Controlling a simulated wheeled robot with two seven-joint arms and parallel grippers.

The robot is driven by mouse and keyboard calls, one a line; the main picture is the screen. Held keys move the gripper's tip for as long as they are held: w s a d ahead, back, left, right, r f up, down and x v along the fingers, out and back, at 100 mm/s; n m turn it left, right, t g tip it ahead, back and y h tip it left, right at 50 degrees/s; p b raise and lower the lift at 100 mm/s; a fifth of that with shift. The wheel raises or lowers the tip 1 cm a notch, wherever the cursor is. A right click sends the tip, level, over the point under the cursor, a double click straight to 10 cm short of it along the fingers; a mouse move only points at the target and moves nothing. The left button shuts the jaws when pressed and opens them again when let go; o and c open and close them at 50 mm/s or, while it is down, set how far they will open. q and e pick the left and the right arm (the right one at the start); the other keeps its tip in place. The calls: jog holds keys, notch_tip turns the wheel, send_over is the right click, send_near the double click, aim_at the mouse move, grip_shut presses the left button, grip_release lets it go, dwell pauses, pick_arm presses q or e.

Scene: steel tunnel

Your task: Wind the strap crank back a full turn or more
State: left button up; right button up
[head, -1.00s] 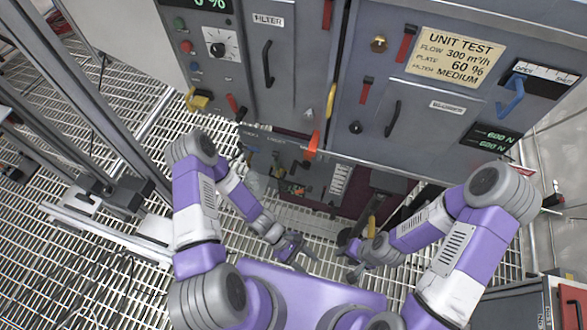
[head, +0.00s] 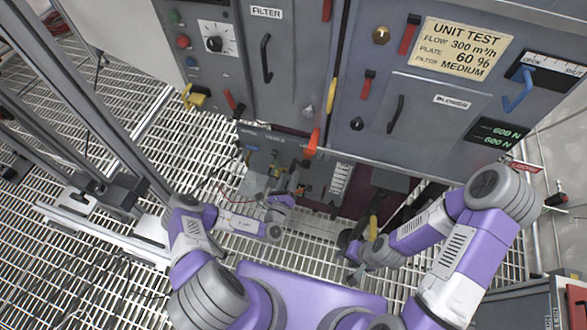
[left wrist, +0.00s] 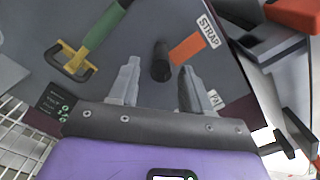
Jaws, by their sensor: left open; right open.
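The strap crank shows in the left wrist view as an orange arm (left wrist: 188,50) beside a "STRAP" label (left wrist: 208,30), with a dark upright knob (left wrist: 160,62) at its left end. My left gripper (left wrist: 157,88) is open. Its two grey fingers stand either side of the knob in that picture, and I cannot tell whether they touch it. In the head view my left gripper (head: 296,190) is low in front of the grey lower panel and hides the crank there. My right gripper (head: 352,262) is open and empty, low at the centre right.
A cabinet (head: 300,60) with several handles stands above the panel. A red-orange handle (head: 313,142) hangs over it. The force display (head: 495,135) reads 600 N.

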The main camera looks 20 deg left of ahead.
aim_at(293, 168)
pick_arm(q)
jog(key=w+b, duration=0.1)
jog(key=w, duration=0.4)
jog(key=shift+d, duration=0.1)
jog(key=shift+w+b, duration=0.3)
grip_shut()
